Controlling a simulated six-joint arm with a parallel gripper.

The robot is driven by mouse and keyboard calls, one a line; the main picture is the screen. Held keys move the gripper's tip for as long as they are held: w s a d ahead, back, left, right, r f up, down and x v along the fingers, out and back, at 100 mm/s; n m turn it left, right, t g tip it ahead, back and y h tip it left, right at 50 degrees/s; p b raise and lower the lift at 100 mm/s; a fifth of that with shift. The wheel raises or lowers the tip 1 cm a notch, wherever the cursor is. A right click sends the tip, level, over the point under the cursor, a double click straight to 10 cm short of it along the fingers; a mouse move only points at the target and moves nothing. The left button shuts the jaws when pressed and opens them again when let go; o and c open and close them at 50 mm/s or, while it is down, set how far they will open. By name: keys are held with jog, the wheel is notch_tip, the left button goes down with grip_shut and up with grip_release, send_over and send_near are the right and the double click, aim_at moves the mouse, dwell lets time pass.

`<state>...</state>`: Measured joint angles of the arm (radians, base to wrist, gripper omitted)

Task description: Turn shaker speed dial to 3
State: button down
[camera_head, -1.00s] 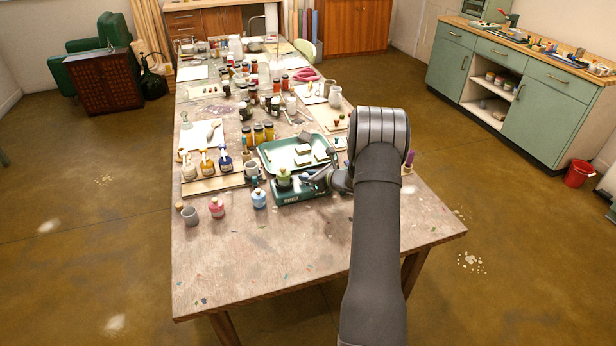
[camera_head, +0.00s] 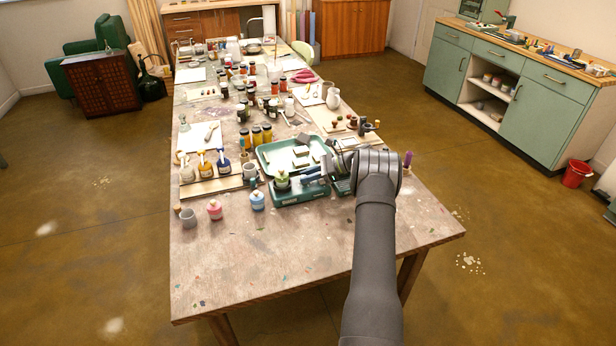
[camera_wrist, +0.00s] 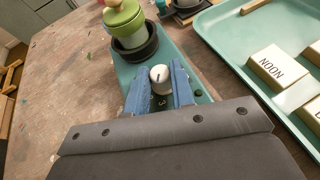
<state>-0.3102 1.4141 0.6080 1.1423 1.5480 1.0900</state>
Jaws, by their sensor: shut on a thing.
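The shaker (camera_head: 292,195) is a green-teal box near the front middle of the table. The shaker's speed dial (camera_wrist: 159,76) is a white knob with a dark pointer line. A "3" mark shows on the teal face just below it. My gripper (camera_wrist: 158,84) has its blue fingers on either side of the dial, shut on it. In the head view my gripper (camera_head: 312,174) reaches in from the right, hiding the dial.
A teal tray (camera_head: 265,158) with labelled pale blocks lies just behind the shaker. The table's front area is clear.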

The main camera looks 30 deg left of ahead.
jog(key=shift+n+g, duration=0.3)
jog(key=shift+g, duration=0.1)
jog(key=c, duration=1.2)
grip_release()
jog(key=shift+a, duration=0.1)
jog(key=shift+c, duration=0.2)
jog(key=v, duration=1.7)
jog(key=shift+r, duration=0.3)
jog(key=x, duration=1.7)
jog(key=shift+f, duration=0.25)
